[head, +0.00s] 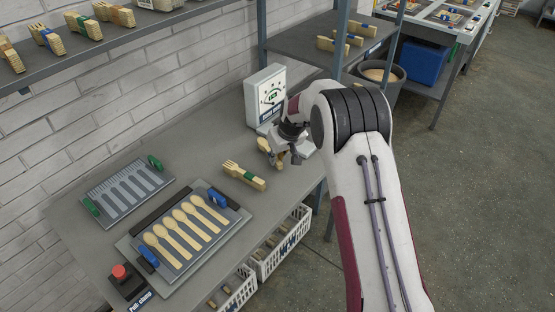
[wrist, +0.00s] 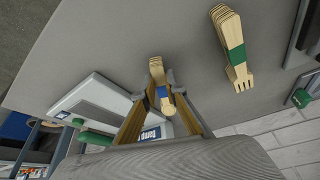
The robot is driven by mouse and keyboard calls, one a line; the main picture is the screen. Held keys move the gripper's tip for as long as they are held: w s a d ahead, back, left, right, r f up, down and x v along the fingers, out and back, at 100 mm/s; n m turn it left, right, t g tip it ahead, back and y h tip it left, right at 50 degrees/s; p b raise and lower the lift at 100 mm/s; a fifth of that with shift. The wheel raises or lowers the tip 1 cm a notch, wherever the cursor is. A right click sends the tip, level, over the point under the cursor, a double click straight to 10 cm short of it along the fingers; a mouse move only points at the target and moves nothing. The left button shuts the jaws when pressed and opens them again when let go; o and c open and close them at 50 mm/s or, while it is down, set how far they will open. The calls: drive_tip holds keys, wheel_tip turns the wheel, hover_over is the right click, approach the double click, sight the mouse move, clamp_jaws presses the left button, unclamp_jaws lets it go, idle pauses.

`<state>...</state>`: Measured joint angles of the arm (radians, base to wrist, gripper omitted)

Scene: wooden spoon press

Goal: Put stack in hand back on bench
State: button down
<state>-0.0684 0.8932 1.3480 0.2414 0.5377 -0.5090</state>
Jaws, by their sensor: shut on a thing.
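A stack of wooden spoons (head: 264,146) with a blue band is gripped by my gripper (head: 283,154), over the bench (head: 215,135) just in front of the white dial device (head: 265,98). In the wrist view the stack (wrist: 157,70) sits between my two fingertips (wrist: 160,80), with its blue band between them. My fingers partly hide it in the head view. I cannot tell whether the stack touches the bench. A stack of wooden forks (head: 243,175) with a green band lies on the bench to the left of my gripper; it also shows in the wrist view (wrist: 231,45).
A press tray (head: 132,246) with several wooden spoons lies at the front left, beside a grey slotted plate (head: 125,190) with green clamps. A red button box (head: 122,278) is at the near edge. White crates (head: 283,246) stand below. Bare bench surrounds the fork stack.

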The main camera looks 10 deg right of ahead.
drive_tip(key=shift+f, duration=0.45)
drive_tip(key=shift+f, duration=0.15)
drive_tip(key=c, duration=2.1)
unclamp_jaws()
drive_tip(key=shift+v, duration=6.15)
drive_tip(key=shift+a, duration=0.1)
